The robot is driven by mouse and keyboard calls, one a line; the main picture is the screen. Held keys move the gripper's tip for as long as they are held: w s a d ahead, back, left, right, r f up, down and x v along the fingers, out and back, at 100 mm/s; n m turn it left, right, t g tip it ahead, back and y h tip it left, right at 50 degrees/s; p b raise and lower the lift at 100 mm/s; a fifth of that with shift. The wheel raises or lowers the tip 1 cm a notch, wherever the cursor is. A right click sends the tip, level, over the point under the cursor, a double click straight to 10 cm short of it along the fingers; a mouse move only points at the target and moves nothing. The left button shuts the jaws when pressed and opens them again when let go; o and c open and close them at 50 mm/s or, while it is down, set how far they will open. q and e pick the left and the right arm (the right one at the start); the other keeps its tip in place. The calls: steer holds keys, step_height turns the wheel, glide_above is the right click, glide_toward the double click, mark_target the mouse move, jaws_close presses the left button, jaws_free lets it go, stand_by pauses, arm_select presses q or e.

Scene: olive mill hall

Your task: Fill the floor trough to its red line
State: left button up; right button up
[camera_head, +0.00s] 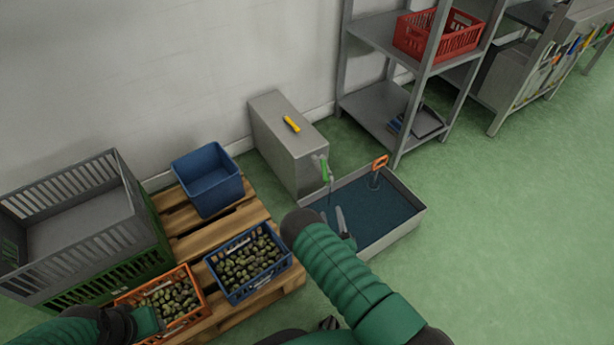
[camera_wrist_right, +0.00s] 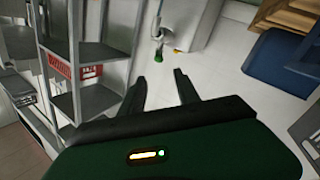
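The grey floor trough (camera_head: 400,232) holds dark blue liquid (camera_head: 375,208). I cannot make out a red line on it. The tap's green part (camera_wrist_right: 158,56) also shows in the right wrist view. An orange handle (camera_head: 380,162) stands up at the trough's back edge. My right gripper (camera_head: 335,218) is open and empty, over the trough's left side. My left gripper (camera_head: 148,322) is at the lower left, its fingers unclear.
A yellow object (camera_head: 292,124) lies on the grey box (camera_head: 285,145). A wooden pallet (camera_head: 190,235) at left bears a blue bin (camera_head: 208,182), olive crates and large grey crates. A shelf (camera_head: 385,108) with a red crate stands behind. The green floor at right is clear.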

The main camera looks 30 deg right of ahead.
steer(key=b+x, duration=0.8)
steer(key=x, duration=0.8)
steer(key=shift+d, duration=0.1)
steer(key=shift+w, duration=0.15)
steer(key=shift+d+r, duration=0.1)
steer(key=shift+c, duration=0.3)
steer(key=c, duration=0.7)
jaws_close()
